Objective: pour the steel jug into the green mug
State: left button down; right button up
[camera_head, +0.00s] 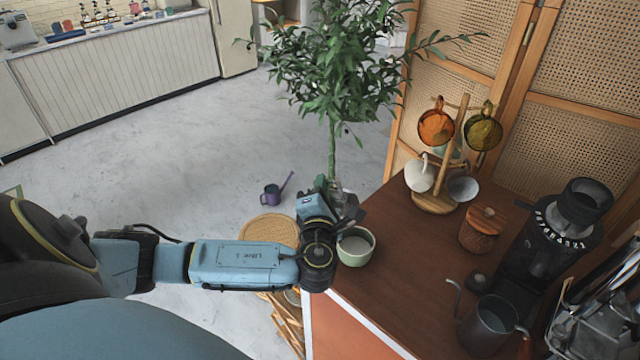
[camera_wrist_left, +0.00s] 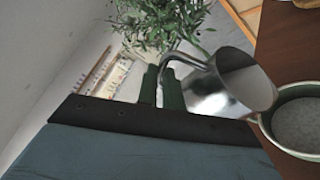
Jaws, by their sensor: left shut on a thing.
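The green mug (camera_head: 356,246) is pale green, stands upright on the counter's near left corner and has something pale grey inside. It also shows at the right of the left wrist view (camera_wrist_left: 297,122). My left gripper (camera_head: 343,213) is just behind and left of the mug. In the left wrist view its green fingers (camera_wrist_left: 160,88) are shut on the handle of the shiny steel jug (camera_wrist_left: 218,88). The jug's dark mouth is on the side toward the mug, close to its rim. I see no clear stream. In the head view my gripper hides most of the jug. My right gripper is not in view.
On the brown counter (camera_head: 405,270) stand a mug tree (camera_head: 435,203) with several cups, a lidded wooden jar (camera_head: 480,232), a black grinder (camera_head: 550,245) and a gooseneck kettle (camera_head: 488,325). A potted plant (camera_head: 335,85) rises behind my gripper. The counter's middle is clear.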

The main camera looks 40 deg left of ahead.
pick_arm(q)
jog(key=shift+w+d+r+m+t+p, duration=0.1)
jog(key=shift+d+r+m+t+p, duration=0.25)
jog(key=shift+d+m+p, duration=0.35)
jog(key=shift+w+d+r+m+t+p, duration=0.15)
jog(key=shift+d+r+m+t+p, duration=0.15)
jog(key=shift+d+m+p, duration=0.35)
jog(key=shift+w+d+r+m+t+p, duration=0.1)
jog(key=shift+d+r+m+t+p, duration=0.2)
jog(key=shift+d+m+p, duration=0.45)
jog(key=shift+a, duration=0.15)
dwell(0.6)
